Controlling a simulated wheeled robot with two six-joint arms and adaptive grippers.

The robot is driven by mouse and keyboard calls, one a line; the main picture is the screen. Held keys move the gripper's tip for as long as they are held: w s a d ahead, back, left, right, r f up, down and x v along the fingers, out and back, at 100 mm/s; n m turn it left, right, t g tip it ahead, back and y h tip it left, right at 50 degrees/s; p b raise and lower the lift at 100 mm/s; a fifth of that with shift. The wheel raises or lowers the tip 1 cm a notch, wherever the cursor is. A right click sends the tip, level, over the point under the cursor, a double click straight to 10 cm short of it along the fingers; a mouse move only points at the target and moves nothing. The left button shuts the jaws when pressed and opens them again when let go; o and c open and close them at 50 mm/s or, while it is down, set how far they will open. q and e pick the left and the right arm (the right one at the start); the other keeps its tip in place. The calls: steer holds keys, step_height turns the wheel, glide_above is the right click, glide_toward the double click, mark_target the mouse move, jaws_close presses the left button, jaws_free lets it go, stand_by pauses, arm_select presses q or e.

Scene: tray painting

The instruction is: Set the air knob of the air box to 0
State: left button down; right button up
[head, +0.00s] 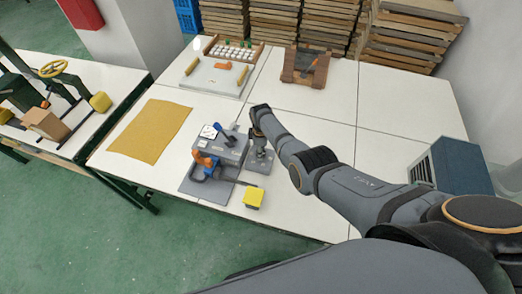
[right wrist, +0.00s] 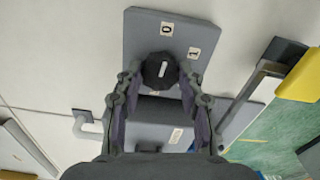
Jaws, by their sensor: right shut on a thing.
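The air box (head: 259,163) is a small grey box near the front middle of the table in the head view. In the right wrist view its grey top plate (right wrist: 140,30) carries white labels, 0 at the top and 1 to the right. The dark air knob (right wrist: 160,70) sits on this plate, and its white line points up, roughly toward the 0 label. My right gripper (right wrist: 158,78) is over the box, its two fingers shut on the knob from either side. In the head view the knob is hidden by my right gripper (head: 261,141). My left gripper is not in view.
A grey device with an orange part (head: 205,162) stands close left of the air box, and a yellow block (head: 253,197) in front. A yellow mat (head: 150,129) lies left. A tray (head: 208,76) and a brown wooden piece (head: 306,66) are farther back. The table's back right is clear.

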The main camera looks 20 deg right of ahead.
steer(key=shift+n, duration=0.5)
stand_by(0.3)
steer(key=o, duration=1.2)
step_height(320, 180, up, 12)
